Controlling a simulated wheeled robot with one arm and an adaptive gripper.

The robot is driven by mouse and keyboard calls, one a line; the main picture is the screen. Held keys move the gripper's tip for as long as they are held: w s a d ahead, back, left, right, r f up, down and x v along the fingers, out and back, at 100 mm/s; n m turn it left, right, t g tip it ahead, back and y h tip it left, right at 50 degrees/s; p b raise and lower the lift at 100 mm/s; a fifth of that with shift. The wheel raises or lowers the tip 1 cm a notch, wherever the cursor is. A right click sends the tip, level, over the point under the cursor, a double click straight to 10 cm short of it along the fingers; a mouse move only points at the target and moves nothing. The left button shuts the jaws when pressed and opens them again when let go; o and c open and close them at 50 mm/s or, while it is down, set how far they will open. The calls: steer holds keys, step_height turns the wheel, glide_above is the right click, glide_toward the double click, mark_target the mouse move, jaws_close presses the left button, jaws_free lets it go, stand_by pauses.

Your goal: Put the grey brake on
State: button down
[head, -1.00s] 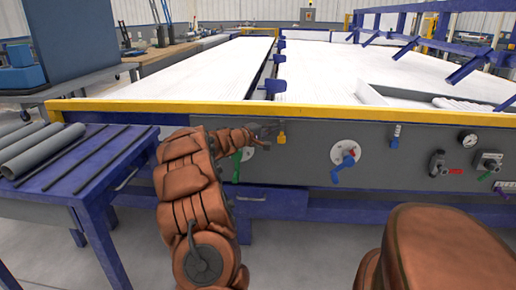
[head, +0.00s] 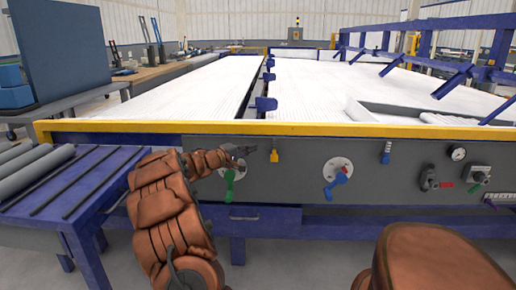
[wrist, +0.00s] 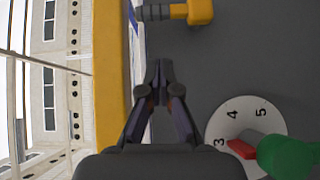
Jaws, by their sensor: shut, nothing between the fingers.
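My gripper (head: 247,150) is shut and empty, in front of the grey panel (head: 304,184) between a green-handled dial (head: 230,175) and a small yellow lever (head: 274,156). In the wrist view my shut fingertips (wrist: 160,66) point along the panel, with the yellow lever (wrist: 200,12) above right and the green handle (wrist: 288,158) on its numbered dial below right. Neither is touched. I cannot tell which part is the grey brake.
A blue-handled dial (head: 336,180) and a small blue lever (head: 386,153) are mid-panel, with a gauge (head: 458,153) farther right. A yellow rail (head: 330,129) runs above. A blue table (head: 75,185) with grey pipes (head: 35,170) stands left.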

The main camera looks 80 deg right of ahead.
steer(key=p+v, duration=0.1)
steer(key=v, duration=0.7)
steer(key=shift+p, duration=0.3)
steer(key=w+a+r+t+y+p, duration=0.25)
steer(key=a+r+p, duration=0.6)
steer(key=a, duration=0.45)
steer(key=w+a+r+t+y+p, duration=0.1)
steer(key=w+a+r+y+p, duration=0.15)
steer(key=a+r+p, duration=0.85)
steer(key=s+a+r+n+t+y+p, duration=0.1)
steer(key=a+p, duration=0.4)
steer(key=a, duration=0.9)
steer(key=s+a+r+n+t+y+p, duration=0.1)
steer(key=a+r+n+t+y+p, duration=0.2)
steer(key=a, duration=1.2)
steer(key=s+a+r+n+t+y+p, duration=0.2)
steer(key=a+r+n+y+p, duration=0.2)
steer(key=a+p, duration=0.5)
steer(key=a, duration=0.6)
steer(key=shift+y, duration=0.4)
